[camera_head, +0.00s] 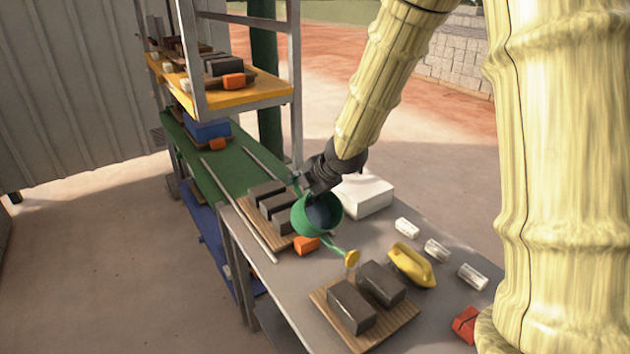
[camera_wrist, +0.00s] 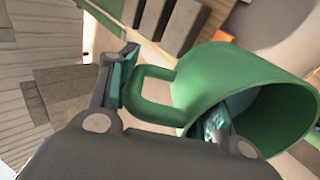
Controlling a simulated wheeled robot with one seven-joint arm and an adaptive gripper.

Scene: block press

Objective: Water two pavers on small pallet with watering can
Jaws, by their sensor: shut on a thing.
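My gripper (camera_wrist: 165,125) is shut on the green watering can (camera_head: 318,214). In the wrist view the can (camera_wrist: 225,75) shows its handle loop between my fingers and its open mouth to the right. In the head view the can is held above the table, its spout with a yellow rose (camera_head: 352,258) pointing toward the small pallet (camera_head: 375,338). Two dark grey pavers, one on the left (camera_head: 351,307) and one on the right (camera_head: 381,283), lie on that pallet. The rose is just beyond the pavers, near the right one's far edge. No water is visible.
A larger pallet (camera_head: 250,212) with several dark pavers and an orange block (camera_head: 306,245) lie behind. A white box (camera_head: 364,195), a yellow tool (camera_head: 411,265), several pale small blocks (camera_head: 436,250) and a red block (camera_head: 466,324) are on the grey table (camera_head: 277,300). A shelf rack (camera_head: 225,101) stands at back left.

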